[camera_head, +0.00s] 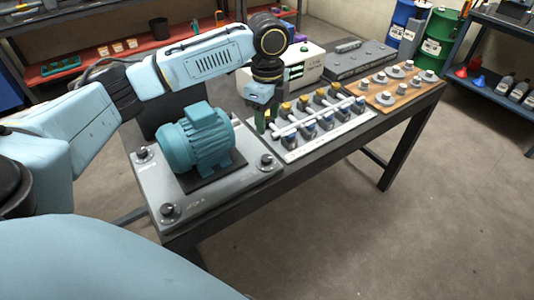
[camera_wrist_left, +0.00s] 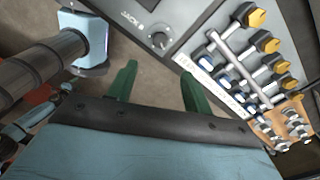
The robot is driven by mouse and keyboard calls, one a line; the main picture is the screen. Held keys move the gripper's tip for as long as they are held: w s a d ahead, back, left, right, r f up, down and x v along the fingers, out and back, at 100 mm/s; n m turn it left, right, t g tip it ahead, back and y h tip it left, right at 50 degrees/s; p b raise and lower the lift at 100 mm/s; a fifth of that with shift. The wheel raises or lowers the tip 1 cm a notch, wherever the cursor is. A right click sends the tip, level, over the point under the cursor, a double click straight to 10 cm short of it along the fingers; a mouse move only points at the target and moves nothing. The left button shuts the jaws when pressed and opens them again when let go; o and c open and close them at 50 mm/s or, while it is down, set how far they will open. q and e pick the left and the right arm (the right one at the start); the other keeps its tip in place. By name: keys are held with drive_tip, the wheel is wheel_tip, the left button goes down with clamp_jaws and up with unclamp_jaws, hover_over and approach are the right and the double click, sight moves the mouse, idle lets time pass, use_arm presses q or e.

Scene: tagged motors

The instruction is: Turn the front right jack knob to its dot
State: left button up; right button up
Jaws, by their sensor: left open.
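The grey jack plate (camera_head: 225,192) lies on the near end of the bench and carries a teal motor (camera_head: 195,140). A black knob, which I take as the front right jack knob (camera_head: 266,160), sits at the plate's right corner. In the left wrist view a knob (camera_wrist_left: 158,40) beside the label "JACK B" lies just beyond the fingertips. Its dot is too small to make out. My left gripper (camera_head: 266,126) is open and empty, with green fingers pointing down, above and behind that corner. In the wrist view its fingers (camera_wrist_left: 158,75) are apart. My right gripper is out of view.
Two more black knobs stand at the plate's left corner (camera_head: 143,153) and near corner (camera_head: 169,211). A white manifold plate (camera_head: 330,137) with yellow and blue fittings is close to the gripper's right. A wooden board (camera_head: 385,98) with grey parts lies farther along.

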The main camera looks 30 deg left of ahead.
sight(267, 158)
use_arm(q)
wheel_tip(267, 158, down, 12)
drive_tip(key=shift+a+b, duration=0.1)
drive_tip(key=shift+b, duration=0.95)
drive_tip(key=shift+f, duration=0.5)
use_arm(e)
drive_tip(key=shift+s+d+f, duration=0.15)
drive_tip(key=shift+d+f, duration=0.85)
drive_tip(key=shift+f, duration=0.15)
